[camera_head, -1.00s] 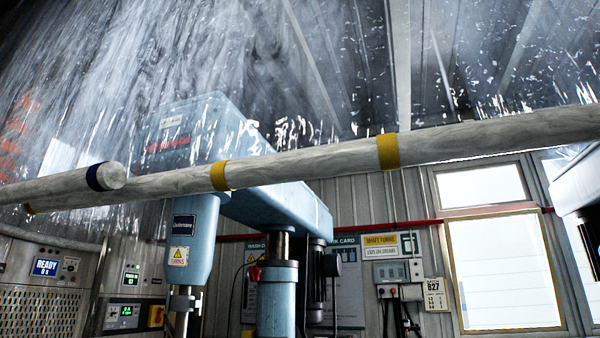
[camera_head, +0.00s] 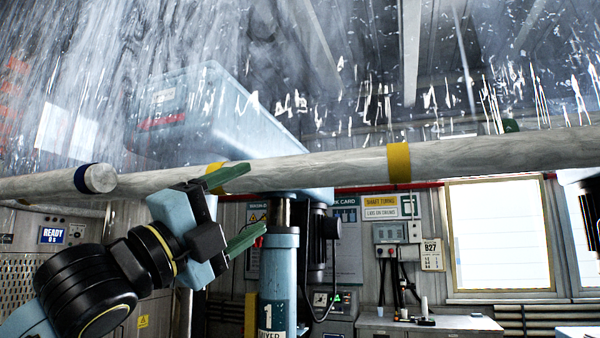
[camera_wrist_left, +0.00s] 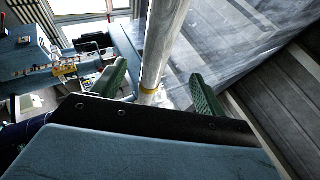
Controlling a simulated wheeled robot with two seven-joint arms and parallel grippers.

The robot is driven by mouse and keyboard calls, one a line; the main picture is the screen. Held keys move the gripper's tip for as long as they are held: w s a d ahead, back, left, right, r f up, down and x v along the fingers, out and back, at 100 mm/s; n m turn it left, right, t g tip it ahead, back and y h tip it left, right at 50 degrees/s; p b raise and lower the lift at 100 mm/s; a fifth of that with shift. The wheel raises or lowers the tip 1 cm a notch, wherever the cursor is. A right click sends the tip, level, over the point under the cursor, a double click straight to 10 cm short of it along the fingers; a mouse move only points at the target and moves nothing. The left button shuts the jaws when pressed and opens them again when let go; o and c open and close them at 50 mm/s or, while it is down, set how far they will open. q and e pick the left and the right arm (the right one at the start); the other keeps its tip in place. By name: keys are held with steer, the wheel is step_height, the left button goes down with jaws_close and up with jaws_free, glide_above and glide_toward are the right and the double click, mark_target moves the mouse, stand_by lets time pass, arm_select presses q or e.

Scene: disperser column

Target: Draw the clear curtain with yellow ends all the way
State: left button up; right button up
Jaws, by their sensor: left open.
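A clear, wrinkled curtain (camera_head: 360,90) fills the upper part of the head view, with bright glints on it. A long pale bar with yellow bands (camera_head: 290,170) runs across its lower edge. One yellow band (camera_head: 399,163) shows right of centre; another (camera_head: 215,178) is partly behind my left gripper (camera_head: 256,200). That gripper is open and empty, its green fingers one above the other, the upper one overlapping the bar in the picture. My right gripper is not seen.
A blue machine (camera_head: 280,265) stands behind the bar. A bench (camera_head: 430,323), a wall box (camera_head: 390,232) and a bright window (camera_head: 500,235) are farther back at the right.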

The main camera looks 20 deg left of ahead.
mark_target(290, 178)
arm_select(q)
steer(key=p+x, duration=0.4)
steer(key=x, duration=0.8)
steer(key=shift+p, duration=0.35)
steer(key=shift+w+d+r, duration=0.15)
steer(key=shift+w+r, duration=0.05)
steer(key=shift+w, duration=0.3)
